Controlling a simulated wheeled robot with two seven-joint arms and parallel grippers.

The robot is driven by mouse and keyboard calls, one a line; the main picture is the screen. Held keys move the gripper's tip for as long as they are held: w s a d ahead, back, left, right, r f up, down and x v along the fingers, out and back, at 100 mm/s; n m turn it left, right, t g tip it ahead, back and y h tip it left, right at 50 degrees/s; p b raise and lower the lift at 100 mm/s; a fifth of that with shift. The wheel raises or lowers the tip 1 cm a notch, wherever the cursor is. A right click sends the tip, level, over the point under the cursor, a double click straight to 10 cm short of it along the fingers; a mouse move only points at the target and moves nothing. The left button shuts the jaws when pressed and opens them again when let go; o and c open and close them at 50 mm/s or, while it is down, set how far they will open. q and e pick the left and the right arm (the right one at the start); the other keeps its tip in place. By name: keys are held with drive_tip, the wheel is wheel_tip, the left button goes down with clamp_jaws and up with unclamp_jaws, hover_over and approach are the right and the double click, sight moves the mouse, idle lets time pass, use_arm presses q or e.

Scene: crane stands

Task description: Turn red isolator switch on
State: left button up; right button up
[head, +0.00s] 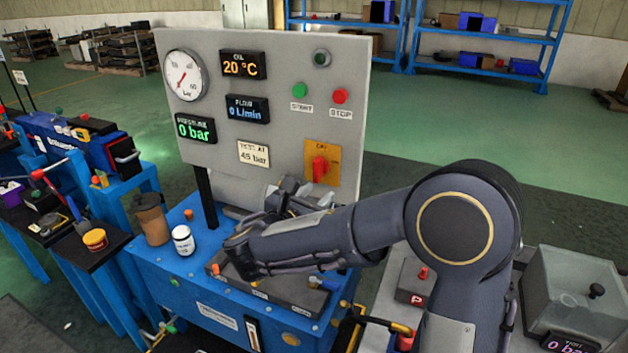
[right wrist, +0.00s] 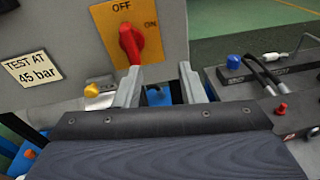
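The red isolator switch (head: 320,168) sits on an orange plate (head: 332,150) at the lower right of the grey panel. In the right wrist view the red handle (right wrist: 131,44) stands nearly upright, its upper end toward the OFF label; ON is to its right. My right gripper (head: 290,190) is beside the panel, left of and below the switch in the head view, partly hidden by my forearm. In the right wrist view its two fingers (right wrist: 158,72) are spread with nothing held. The left fingertip is just below the handle; contact cannot be told. My left gripper is not in view.
The panel carries a gauge (head: 185,76), displays, a green START button (head: 299,90) and a red STOP button (head: 340,95). A brown cup (head: 151,220) and white jar (head: 183,240) stand on the blue bench (head: 150,262). A clear box (head: 575,290) is at right.

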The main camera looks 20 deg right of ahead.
sight(315, 171)
drive_tip(key=shift+n+t, duration=0.9)
drive_tip(key=w+d, duration=0.1)
drive_tip(key=w, duration=0.1)
drive_tip(key=w+d, duration=0.1)
drive_tip(key=w, duration=0.2)
drive_tip(key=w+d+r, duration=0.1)
drive_tip(key=w, duration=0.1)
drive_tip(key=shift+w+p, duration=0.15)
drive_tip(key=shift+p, duration=0.25)
clamp_jaws()
